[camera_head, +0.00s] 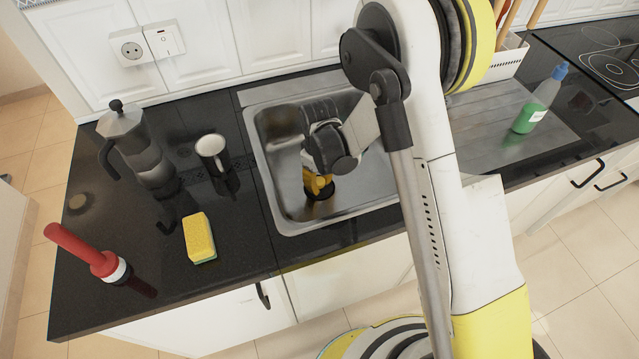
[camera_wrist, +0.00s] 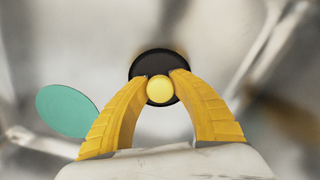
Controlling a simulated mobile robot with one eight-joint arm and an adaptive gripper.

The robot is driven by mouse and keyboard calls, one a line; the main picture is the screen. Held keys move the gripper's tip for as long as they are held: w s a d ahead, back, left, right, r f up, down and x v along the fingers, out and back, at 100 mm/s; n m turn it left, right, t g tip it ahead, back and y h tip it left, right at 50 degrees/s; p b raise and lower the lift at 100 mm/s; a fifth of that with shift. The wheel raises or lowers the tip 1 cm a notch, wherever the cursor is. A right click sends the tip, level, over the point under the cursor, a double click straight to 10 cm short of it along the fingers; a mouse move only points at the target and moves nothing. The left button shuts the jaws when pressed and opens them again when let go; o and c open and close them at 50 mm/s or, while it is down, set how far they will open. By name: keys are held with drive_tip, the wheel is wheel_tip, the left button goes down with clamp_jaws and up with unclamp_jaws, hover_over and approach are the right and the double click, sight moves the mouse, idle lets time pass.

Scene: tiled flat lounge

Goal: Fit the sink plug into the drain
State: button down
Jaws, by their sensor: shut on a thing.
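My gripper (camera_head: 318,183) reaches down into the steel sink (camera_head: 276,205), its yellow fingers low over the basin floor. In the wrist view the fingers (camera_wrist: 160,88) are shut on the small round yellow knob (camera_wrist: 160,90) of the sink plug. A round black disc (camera_wrist: 152,62) shows right behind the knob, and a dark disc (camera_head: 320,194) shows under the fingertips in the head view. I cannot tell how much of this dark area is plug and how much is drain. No separate drain opening can be made out. My arm hides part of the basin.
A flat teal oval (camera_wrist: 66,110) shows left of the fingers; I cannot tell what it is. A sponge (camera_head: 199,238), metal cup (camera_head: 211,150), moka pot (camera_head: 138,145) and red-handled tool (camera_head: 85,253) stand left. A green bottle (camera_head: 538,103) stands right.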

drive_tip(key=c, duration=1.2)
unclamp_jaws()
drive_tip(key=shift+f, duration=0.1)
drive_tip(key=shift+o, duration=0.2)
wheel_tip(320, 180, up, 13)
drive_tip(key=p, duration=0.5)
wheel_tip(320, 180, up, 8)
drive_tip(key=f+m+t, duration=0.1)
drive_tip(key=m, duration=0.1)
hover_over(320, 180)
drive_tip(key=s+d, duration=0.2)
drive_tip(key=d, duration=0.1)
drive_tip(key=s+d+r+m+t, duration=0.6)
drive_tip(key=s+d+r, duration=0.6)
drive_tip(key=s+r, duration=0.2)
drive_tip(key=shift+s+d+r+m, duration=0.15)
drive_tip(key=shift+s+r+m, duration=0.35)
drive_tip(key=shift+s, duration=0.5)
drive_tip(key=shift+f, duration=0.1)
